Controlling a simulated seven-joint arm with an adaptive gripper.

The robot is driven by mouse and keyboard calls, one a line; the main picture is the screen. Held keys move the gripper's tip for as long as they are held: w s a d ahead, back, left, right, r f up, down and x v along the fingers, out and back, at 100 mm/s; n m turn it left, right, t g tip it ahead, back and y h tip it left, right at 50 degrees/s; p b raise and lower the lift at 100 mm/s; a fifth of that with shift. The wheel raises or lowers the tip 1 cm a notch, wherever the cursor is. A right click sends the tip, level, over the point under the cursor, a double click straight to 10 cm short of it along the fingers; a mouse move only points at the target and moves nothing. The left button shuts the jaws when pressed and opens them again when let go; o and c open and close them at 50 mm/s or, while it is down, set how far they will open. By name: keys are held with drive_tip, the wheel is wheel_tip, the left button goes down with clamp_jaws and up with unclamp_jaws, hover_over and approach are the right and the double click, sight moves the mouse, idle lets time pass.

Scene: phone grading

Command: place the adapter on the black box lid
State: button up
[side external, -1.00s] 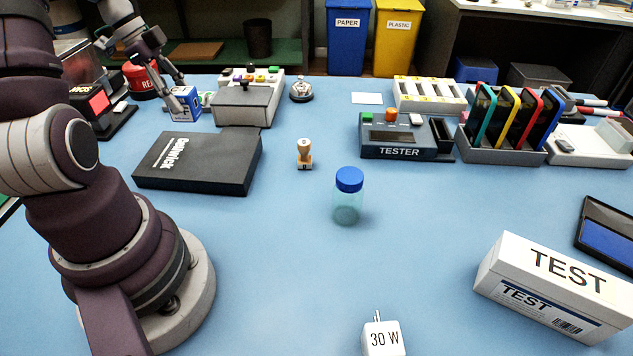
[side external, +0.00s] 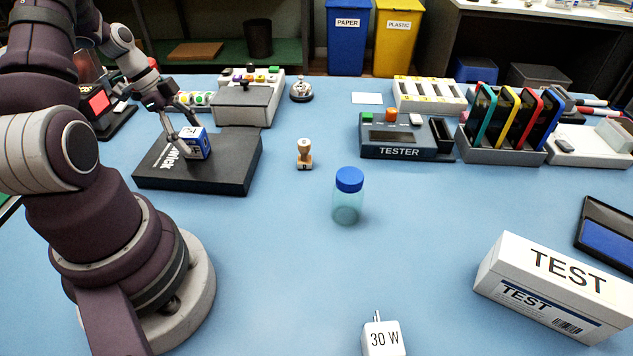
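A white adapter marked "30 W" (side external: 383,338) stands on the blue table at the bottom centre, its prongs pointing up. The black box (side external: 225,172), with white lettering on its lid, lies flat at the left. My gripper (side external: 194,146) is over this lid, shut on a small blue-and-white cube (side external: 199,143). The cube is tilted and at or just above the lid; I cannot tell whether it touches. The cube and finger hide part of the lettering. My gripper is far from the 30 W adapter.
A blue-capped jar (side external: 347,200) and a wooden stamp (side external: 304,154) stand mid-table. A tester (side external: 399,152) and a phone rack (side external: 500,156) are behind to the right. A white TEST box (side external: 545,290) lies at the lower right. The table left of the adapter is clear.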

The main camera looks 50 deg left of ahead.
drive_tip(key=v, duration=0.7)
drive_tip(key=w+d+r+n+y, duration=0.1)
drive_tip(key=w+d+r+n, duration=0.2)
drive_tip(key=w+d+r, duration=0.4)
drive_tip(key=s+d+r+n+t+y, duration=0.1)
drive_tip(key=s+d+n, duration=0.1)
drive_tip(key=d, duration=0.5)
drive_tip(key=s+d+n+t+y, duration=0.1)
drive_tip(key=s+d+n, duration=0.2)
drive_tip(key=d, duration=0.5)
drive_tip(key=shift+r+n, duration=0.35)
drive_tip(key=shift+n, duration=0.15)
